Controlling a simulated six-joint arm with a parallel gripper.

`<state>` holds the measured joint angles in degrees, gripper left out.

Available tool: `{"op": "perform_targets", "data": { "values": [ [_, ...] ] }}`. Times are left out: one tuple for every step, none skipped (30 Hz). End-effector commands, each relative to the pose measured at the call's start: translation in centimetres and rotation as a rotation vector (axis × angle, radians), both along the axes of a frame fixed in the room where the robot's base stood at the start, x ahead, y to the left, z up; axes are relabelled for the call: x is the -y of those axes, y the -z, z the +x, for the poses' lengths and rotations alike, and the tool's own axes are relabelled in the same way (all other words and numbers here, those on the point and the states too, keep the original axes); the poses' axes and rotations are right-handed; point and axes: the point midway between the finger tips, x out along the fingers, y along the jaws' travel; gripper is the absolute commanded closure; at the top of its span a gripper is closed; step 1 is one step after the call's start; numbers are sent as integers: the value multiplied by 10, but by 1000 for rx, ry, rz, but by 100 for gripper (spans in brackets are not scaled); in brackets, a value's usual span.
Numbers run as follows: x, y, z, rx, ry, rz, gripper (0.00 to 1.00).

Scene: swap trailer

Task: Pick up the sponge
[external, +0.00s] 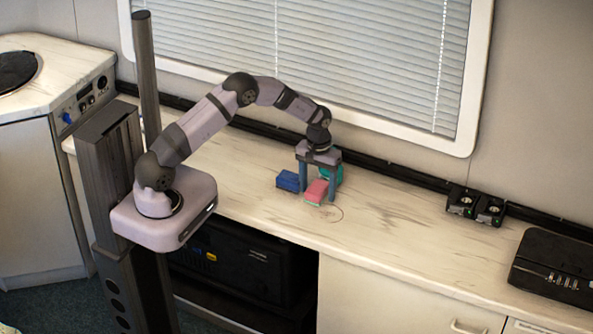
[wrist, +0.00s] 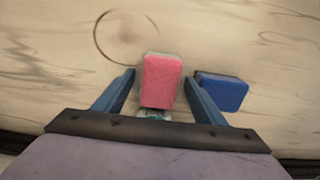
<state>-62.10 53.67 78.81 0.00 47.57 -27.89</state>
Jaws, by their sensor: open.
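A pink block (external: 315,192) that looks like the sponge lies on the wooden-look counter. In the wrist view the pink sponge (wrist: 161,80) sits between the two fingers, with a gap on each side. My gripper (external: 318,195) is open, pointing down, with its fingers low around the sponge. In the wrist view my gripper (wrist: 158,78) shows both blue-grey fingers apart. A blue block (external: 288,181) lies just left of the gripper; in the wrist view the blue block (wrist: 222,92) is just outside the right finger.
A teal object (external: 339,176) stands close behind the gripper, partly hidden. Black devices (external: 475,204) and a black box (external: 556,268) are farther right on the counter (external: 400,225). The window wall is behind. The counter between gripper and devices is clear.

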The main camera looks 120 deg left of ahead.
Motion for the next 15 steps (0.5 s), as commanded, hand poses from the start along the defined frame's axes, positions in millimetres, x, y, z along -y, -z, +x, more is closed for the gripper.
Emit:
{"op": "perform_targets", "data": {
  "values": [
    [0,0,0,0,0,1,36],
    [0,0,0,0,0,1,36],
    [0,0,0,0,0,1,36],
    [0,0,0,0,0,1,38],
    [0,0,0,0,0,1,45],
    [0,0,0,0,0,1,55],
    [0,0,0,0,0,1,62],
    [0,0,0,0,0,1,69],
    [0,0,0,0,0,1,79],
    [0,0,0,0,0,1,80],
    [0,0,0,0,0,1,80],
    [0,0,0,0,0,1,83],
    [0,0,0,0,0,1,83],
    [0,-1,0,0,0,1,83],
    [0,-1,0,0,0,1,83]
  ]
}}
